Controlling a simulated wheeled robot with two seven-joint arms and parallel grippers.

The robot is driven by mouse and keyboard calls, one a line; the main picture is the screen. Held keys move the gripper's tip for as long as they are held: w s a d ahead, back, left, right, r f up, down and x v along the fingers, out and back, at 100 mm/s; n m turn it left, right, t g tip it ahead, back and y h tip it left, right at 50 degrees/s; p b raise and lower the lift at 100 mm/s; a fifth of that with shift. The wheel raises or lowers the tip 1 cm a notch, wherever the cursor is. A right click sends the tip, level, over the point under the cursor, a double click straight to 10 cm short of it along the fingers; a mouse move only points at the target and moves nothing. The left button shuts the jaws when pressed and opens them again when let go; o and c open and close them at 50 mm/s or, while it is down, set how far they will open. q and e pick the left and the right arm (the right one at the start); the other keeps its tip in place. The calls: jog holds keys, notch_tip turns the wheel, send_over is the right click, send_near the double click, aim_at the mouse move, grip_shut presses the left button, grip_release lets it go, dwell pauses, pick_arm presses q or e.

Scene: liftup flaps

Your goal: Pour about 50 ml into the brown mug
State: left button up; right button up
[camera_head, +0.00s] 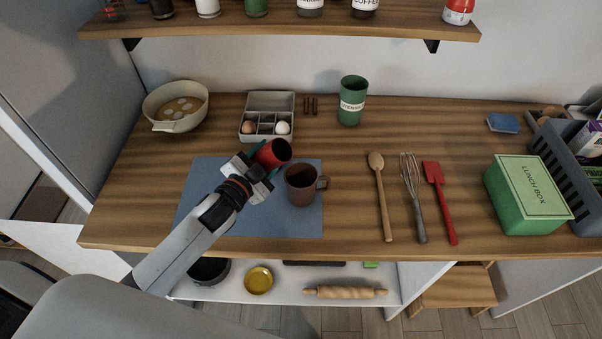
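A brown mug (299,188) stands upright on the blue mat (205,190), its handle to the right and its inside dark. My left gripper (262,164) is shut on a red cup (272,153) just up and left of the mug. The red cup is tilted, with its dark opening towards the right. I cannot tell what is in it, and no stream of liquid shows between cup and mug. Part of the red cup is hidden by the gripper's fingers. My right gripper is not in view.
A wooden spoon (380,200), whisk (413,195) and red spatula (438,195) lie right of the mug. A green lunch box (529,195) stands farther right. A shelf (290,31) hangs above.

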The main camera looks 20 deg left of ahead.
pick_arm(q)
jog(key=shift+r, duration=0.1)
dwell(0.3)
jog(key=shift+r+n, duration=0.15)
jog(key=shift+n, duration=0.15)
jog(key=shift+a+r+n+h+p, duration=0.3)
jog(key=shift+a+r+n+p, duration=0.1)
jog(key=shift+n+p, duration=0.35)
jog(key=shift+a+n+t, duration=0.25)
jog(key=shift+n+t, duration=0.05)
jog(key=shift+n, duration=0.45)
jog(key=shift+a+r+n+p, duration=0.3)
jog(key=shift+r+n+p, duration=0.6)
jog(key=shift+a+f+n+t+h, duration=0.1)
jog(key=shift+f+n+t+h, duration=0.2)
jog(key=shift+n, duration=0.2)
jog(key=shift+a+n, duration=0.15)
jog(key=shift+n, duration=0.45)
